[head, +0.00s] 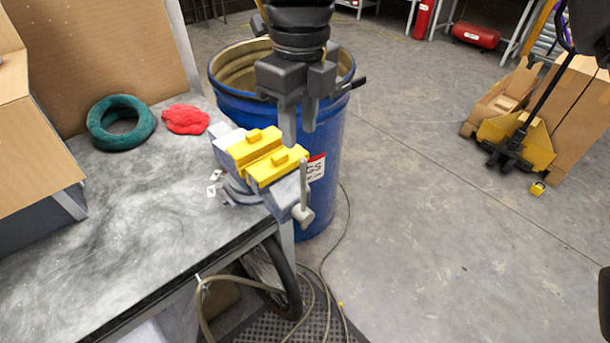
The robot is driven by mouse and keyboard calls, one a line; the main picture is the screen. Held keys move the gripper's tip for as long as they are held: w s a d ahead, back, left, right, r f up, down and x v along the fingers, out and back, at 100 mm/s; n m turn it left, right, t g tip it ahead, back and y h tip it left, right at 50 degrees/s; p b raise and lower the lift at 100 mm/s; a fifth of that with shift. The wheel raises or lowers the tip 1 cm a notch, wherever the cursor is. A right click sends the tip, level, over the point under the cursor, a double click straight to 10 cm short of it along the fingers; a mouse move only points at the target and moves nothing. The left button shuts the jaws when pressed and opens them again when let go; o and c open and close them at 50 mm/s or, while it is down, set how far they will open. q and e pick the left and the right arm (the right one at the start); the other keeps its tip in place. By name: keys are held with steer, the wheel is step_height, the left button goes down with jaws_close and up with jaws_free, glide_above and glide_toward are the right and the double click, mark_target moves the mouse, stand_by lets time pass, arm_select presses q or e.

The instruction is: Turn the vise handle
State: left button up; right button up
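The vise (235,155), grey-blue with yellow jaw covers (262,155), is mounted at the right corner of the workbench. Its handle (304,185) is a thin grey bar standing nearly upright at the vise's front right end, with a thicker knob at the bottom.
The workbench (130,240) holds a green ring (121,122), a red cloth (186,119) and cardboard at left. A blue barrel (325,200) stands behind the vise. Hoses (322,285) and a wheel (272,285) are below. Open floor (430,220) lies right; a yellow pallet jack (525,143) stands beyond.

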steer(key=shift+d, duration=0.35)
glide_above(303, 198)
steer(key=f, duration=1)
steer(key=shift+w+d+f, duration=0.1)
steer(key=shift+w+f, duration=0.25)
jaws_close()
